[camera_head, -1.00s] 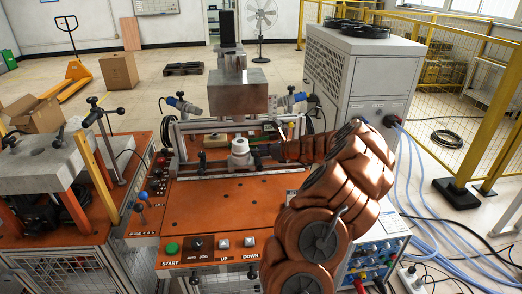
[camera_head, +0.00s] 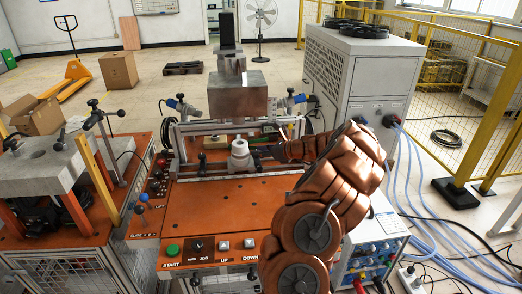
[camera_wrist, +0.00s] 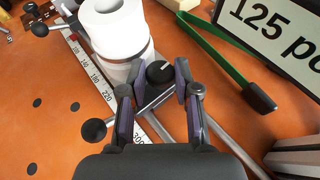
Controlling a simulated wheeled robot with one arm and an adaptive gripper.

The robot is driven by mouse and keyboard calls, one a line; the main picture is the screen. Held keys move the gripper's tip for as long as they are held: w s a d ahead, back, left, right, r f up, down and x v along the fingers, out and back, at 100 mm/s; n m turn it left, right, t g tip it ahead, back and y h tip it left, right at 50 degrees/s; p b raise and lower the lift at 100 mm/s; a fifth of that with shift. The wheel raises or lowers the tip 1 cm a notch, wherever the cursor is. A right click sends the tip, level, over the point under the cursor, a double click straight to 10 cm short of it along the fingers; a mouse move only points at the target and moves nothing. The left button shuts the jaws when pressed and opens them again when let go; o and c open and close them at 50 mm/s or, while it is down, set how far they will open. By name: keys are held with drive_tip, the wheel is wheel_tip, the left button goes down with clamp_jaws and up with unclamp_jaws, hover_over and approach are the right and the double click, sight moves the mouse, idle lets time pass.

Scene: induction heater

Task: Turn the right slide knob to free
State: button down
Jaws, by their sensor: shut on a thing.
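The right slide knob (camera_wrist: 160,71) is a round black dial with a white mark on top, seen in the wrist view beside the white cylinder. My gripper (camera_wrist: 157,88) is shut on it, with one purple-padded finger on each side. In the head view my gripper (camera_head: 268,152) reaches in from the right, just right of the white cylinder (camera_head: 240,150), and the knob cannot be made out there. The white cylinder is hollow and upright; it also shows in the wrist view (camera_wrist: 116,42).
A ruler (camera_wrist: 101,84) runs along the slide. A black ball-ended lever (camera_wrist: 94,129) is left of my gripper; a green-handled tool (camera_wrist: 222,62) and a sign (camera_wrist: 270,30) are right. A metal block (camera_head: 238,93) hangs above. The orange tabletop (camera_head: 215,208) in front is clear.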

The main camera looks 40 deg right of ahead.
drive_tip(key=shift+d+f+n+g+y+p, duration=0.15)
drive_tip(key=shift+n+g+y+p, duration=0.5)
drive_tip(key=shift+n+y, duration=0.9)
drive_tip(key=shift+w+d+n+g+y, duration=0.1)
drive_tip(key=shift+n+g+y, duration=0.25)
drive_tip(key=shift+n+y, duration=0.6)
drive_tip(key=shift+y, duration=0.2)
drive_tip(key=c, duration=1.2)
unclamp_jaws()
drive_tip(key=v, duration=1.2)
drive_tip(key=shift+w+r, duration=0.15)
drive_tip(key=shift+r, duration=0.25)
